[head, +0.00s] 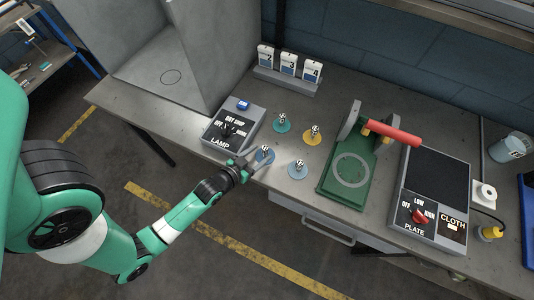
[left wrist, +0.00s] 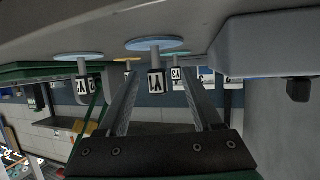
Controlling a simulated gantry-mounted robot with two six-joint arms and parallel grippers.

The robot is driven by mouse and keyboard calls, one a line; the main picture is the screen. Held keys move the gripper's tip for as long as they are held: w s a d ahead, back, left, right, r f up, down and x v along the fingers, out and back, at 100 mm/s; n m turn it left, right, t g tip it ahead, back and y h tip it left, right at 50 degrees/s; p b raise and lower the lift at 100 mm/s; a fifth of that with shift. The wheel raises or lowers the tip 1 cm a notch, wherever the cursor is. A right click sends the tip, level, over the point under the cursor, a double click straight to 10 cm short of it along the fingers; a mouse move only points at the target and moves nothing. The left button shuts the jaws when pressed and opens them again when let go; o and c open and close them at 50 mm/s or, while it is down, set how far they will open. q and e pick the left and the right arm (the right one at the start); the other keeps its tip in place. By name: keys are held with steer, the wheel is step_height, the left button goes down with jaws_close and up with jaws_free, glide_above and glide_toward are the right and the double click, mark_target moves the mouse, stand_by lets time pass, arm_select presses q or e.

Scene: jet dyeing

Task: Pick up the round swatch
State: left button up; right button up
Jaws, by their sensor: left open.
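Several round swatches with upright labelled handles lie on the grey bench: a blue one (head: 265,156), a pale blue one (head: 298,169), a teal one (head: 282,124) and a yellow one (head: 313,135). My left gripper (head: 256,160) is at the blue swatch, low over the bench's front edge. In the left wrist view, which looks upside down, the open fingers (left wrist: 160,103) point toward the handle of the blue swatch (left wrist: 157,44), which shows between them. Contact cannot be told. My right gripper is not in view.
A lamp switch box (head: 232,125) stands just left of the swatches. A green press (head: 346,180) with a red handle stands to the right, beside a hot plate unit (head: 437,185). A rack with numbered cards (head: 287,82) is behind. A grey booth (head: 175,60) fills the back left.

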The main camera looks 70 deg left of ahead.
mark_target(270, 150)
arm_select(q)
steer(key=shift+r+b+x, duration=0.1)
steer(key=shift+b+x, duration=0.15)
steer(key=shift+x, duration=1.3)
steer(key=shift+r+b+x, duration=0.15)
steer(key=shift+b+x, duration=0.1)
steer(key=shift+x, duration=1.3)
steer(key=shift+w+d, duration=0.1)
steer(key=shift+d, duration=0.05)
jaws_close()
